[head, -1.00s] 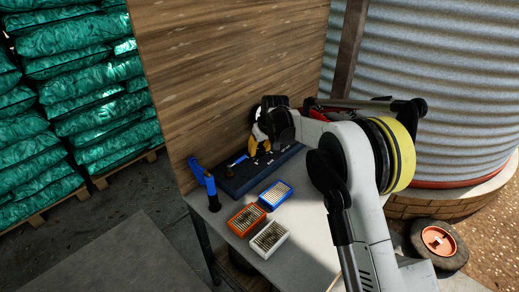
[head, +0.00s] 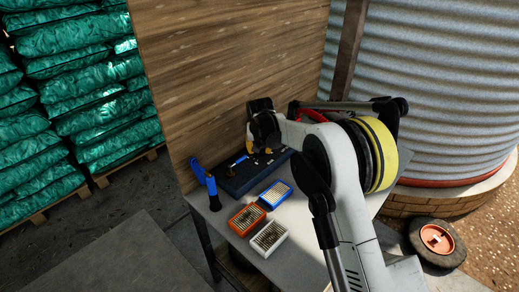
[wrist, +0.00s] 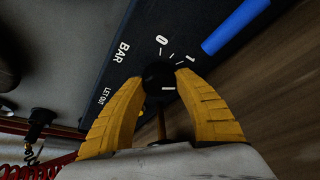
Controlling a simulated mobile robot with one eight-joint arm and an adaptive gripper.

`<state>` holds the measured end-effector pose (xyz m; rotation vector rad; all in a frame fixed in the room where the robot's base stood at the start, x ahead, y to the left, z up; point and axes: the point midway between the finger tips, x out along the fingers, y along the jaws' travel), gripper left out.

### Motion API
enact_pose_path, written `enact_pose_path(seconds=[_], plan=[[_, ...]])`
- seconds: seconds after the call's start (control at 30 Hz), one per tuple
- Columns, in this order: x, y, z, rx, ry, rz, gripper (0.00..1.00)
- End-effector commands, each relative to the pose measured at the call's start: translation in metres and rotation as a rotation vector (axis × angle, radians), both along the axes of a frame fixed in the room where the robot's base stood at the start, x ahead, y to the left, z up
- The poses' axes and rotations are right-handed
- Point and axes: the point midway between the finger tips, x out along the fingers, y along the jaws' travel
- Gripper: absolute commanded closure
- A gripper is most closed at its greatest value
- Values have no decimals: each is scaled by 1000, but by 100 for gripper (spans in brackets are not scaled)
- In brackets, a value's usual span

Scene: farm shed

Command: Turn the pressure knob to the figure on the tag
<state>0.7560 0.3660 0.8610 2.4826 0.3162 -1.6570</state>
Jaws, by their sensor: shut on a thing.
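The black pressure knob (wrist: 156,76) shows in the wrist view, with a short white mark on its lower right. It sits on a dark blue panel (wrist: 185,28) printed with 0, 1, tick marks, BAR and LET OUT. My gripper (wrist: 160,84) has its yellow fingers on both sides of the knob, shut on it. In the head view my gripper (head: 253,143) is over the back of the panel (head: 232,183) and the knob is hidden. No tag with a readable figure shows.
A blue bar (wrist: 234,26) lies on the panel near the 1. On the table are a blue upright tool (head: 207,186) and blue (head: 275,194), orange (head: 246,218) and white (head: 268,238) boxes of small pieces. A wooden wall (head: 235,70) stands close behind the panel.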

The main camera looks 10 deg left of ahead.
Motion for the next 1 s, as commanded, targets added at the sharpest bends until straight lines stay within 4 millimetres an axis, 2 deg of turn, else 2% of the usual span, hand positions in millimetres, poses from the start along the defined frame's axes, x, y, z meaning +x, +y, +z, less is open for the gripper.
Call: enact_pose_path(seconds=[0.3, 0.33, 0.37, 0.4, 0.77, 0.87, 1.0], plan=[[0, 0, -1, 0, 1, 0, 93], [0, 0, -1, 0, 1, 0, 53], [0, 0, -1, 0, 1, 0, 44], [0, 0, -1, 0, 1, 0, 39], [-2, 0, 5, 0, 0, 0, 39], [-7, -2, 17, 0, 0, 1, 39], [-19, -5, 45, 0, 0, 1, 39]])
